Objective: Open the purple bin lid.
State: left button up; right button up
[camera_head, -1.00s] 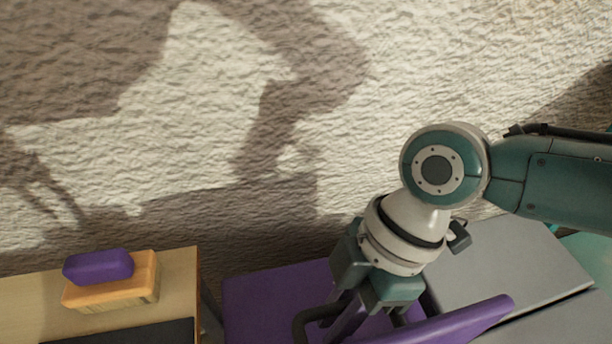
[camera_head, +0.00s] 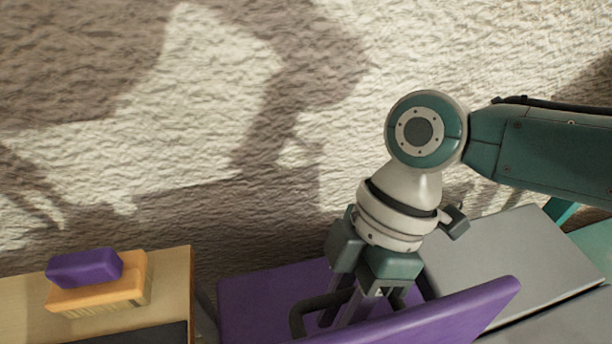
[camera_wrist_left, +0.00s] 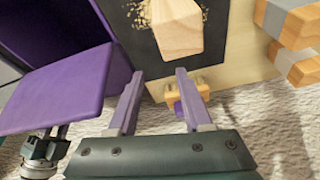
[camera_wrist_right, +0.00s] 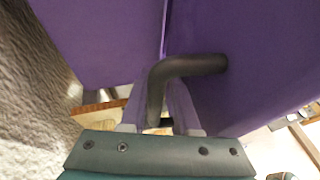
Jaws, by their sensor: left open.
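The purple bin (camera_head: 262,298) stands at the bottom centre of the head view. Its purple lid (camera_head: 440,318) is tilted up, seen nearly edge-on, with a dark bent handle (camera_head: 301,318). My right gripper (camera_head: 345,310) is at the handle. In the right wrist view the handle (camera_wrist_right: 185,68) runs between the fingers of my right gripper (camera_wrist_right: 158,105), which look closed on it. The lid (camera_wrist_right: 255,60) fills the right of that view. My left gripper (camera_wrist_left: 157,95) is open and empty in its wrist view; a raised purple panel (camera_wrist_left: 60,90) is left of it.
A wooden table (camera_head: 170,285) on the left bears an orange block (camera_head: 115,295) with a purple block (camera_head: 85,268) on top. In the left wrist view a pale wooden block (camera_wrist_left: 178,25) is over a dark mat (camera_wrist_left: 140,35). A grey panel (camera_head: 510,260) lies right of the bin; a rough wall is behind.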

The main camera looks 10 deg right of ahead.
jog(key=shift+w+r, duration=0.1)
jog(key=shift+w, duration=0.05)
jog(key=shift+w+r, duration=0.1)
jog(key=shift+r, duration=0.2)
jog(key=p+v, duration=0.2)
jog(key=v, duration=0.7)
jog(key=shift+d, duration=0.2)
jog(key=shift+r+p, duration=0.15)
jog(key=shift+p, duration=0.2)
